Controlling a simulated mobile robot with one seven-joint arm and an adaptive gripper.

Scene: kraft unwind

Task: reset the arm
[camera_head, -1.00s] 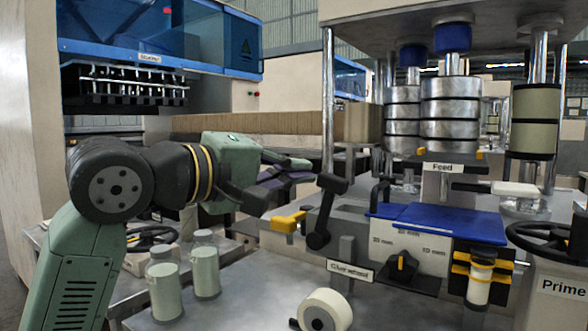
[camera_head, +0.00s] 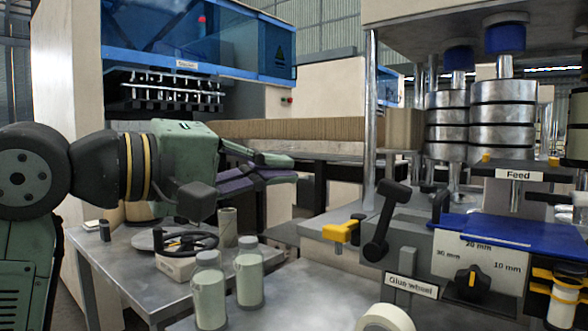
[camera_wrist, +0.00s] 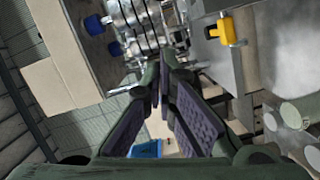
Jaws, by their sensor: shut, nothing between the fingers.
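My arm reaches in from the left in the head view, with my gripper (camera_head: 262,172) pointing right, above and behind the small metal table. The gripper is shut and empty. In the wrist view, the purple-padded fingers (camera_wrist: 162,98) come together at the middle of the picture, with nothing between them. The gripper hangs in free air, apart from the machine with the Glue wheel label (camera_head: 411,287).
Two pale jars (camera_head: 210,290) and (camera_head: 249,273) stand below my gripper, near a black handwheel (camera_head: 185,241). A blue-fronted machine (camera_head: 195,35) stands behind.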

